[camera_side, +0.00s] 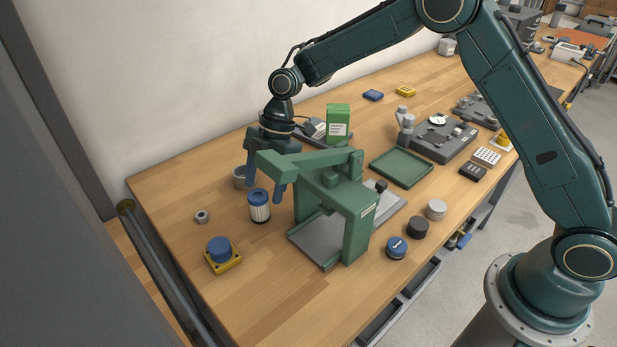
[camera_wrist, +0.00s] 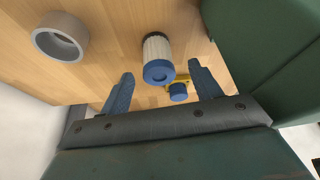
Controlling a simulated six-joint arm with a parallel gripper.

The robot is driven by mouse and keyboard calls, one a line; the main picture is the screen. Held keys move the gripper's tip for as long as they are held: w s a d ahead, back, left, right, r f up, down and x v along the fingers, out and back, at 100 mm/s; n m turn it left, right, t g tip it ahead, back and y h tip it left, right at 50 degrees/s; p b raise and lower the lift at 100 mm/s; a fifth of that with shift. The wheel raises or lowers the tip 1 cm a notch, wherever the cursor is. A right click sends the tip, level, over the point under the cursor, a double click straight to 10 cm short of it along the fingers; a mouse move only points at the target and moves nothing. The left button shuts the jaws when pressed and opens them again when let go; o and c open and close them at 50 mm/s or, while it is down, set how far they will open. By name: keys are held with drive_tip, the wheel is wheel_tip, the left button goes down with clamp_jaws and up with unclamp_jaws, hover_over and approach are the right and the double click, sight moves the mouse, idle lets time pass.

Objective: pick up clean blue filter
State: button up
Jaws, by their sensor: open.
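The clean blue filter (camera_side: 259,207), a white pleated cylinder with a blue cap, stands upright on the wooden bench in the side view. It also shows in the wrist view (camera_wrist: 158,58), lying ahead of the gap between my fingers. My gripper (camera_side: 264,186) has two blue fingers spread apart, behind and above the filter. In the wrist view my gripper (camera_wrist: 162,88) is open and empty, with the filter's blue cap close to the space between the fingertips. I cannot tell the exact height gap.
A green press frame (camera_side: 358,215) stands just right of the filter, close to my gripper. A grey ring (camera_wrist: 60,38) lies to the left in the wrist view. Bench left of the filter is mostly clear.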

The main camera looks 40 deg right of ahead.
sight(261, 192)
drive_tip(key=shift+f, duration=0.15)
drive_tip(key=shift+x, duration=2.55)
drive_tip(key=shift+w, duration=0.15)
drive_tip(key=c, duration=1.1)
drive_tip(key=shift+o, duration=0.2)
wheel_tip(261, 192, up, 20)
